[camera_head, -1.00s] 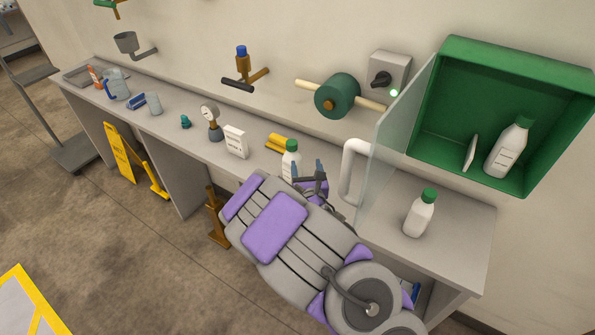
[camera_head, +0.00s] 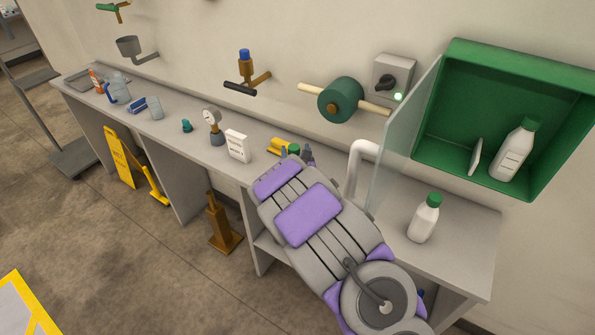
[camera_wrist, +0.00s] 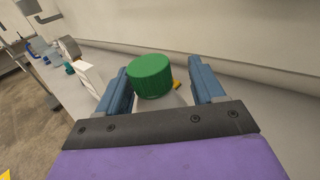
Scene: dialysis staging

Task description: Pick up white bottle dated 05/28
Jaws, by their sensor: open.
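A white bottle with a green cap (camera_wrist: 151,76) stands on the counter between the two blue fingers of my gripper (camera_wrist: 162,88) in the wrist view. The fingers are open, one on each side of the cap, with gaps visible. In the head view my arm hides most of this bottle, and only its green cap (camera_head: 293,149) shows beside my gripper (camera_head: 297,156). Another white bottle with a green cap (camera_head: 424,218) stands on the counter at right. A third white bottle (camera_head: 514,150) stands in the green wall cabinet. No date is readable on any bottle.
The long grey counter (camera_head: 260,177) runs along the wall.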

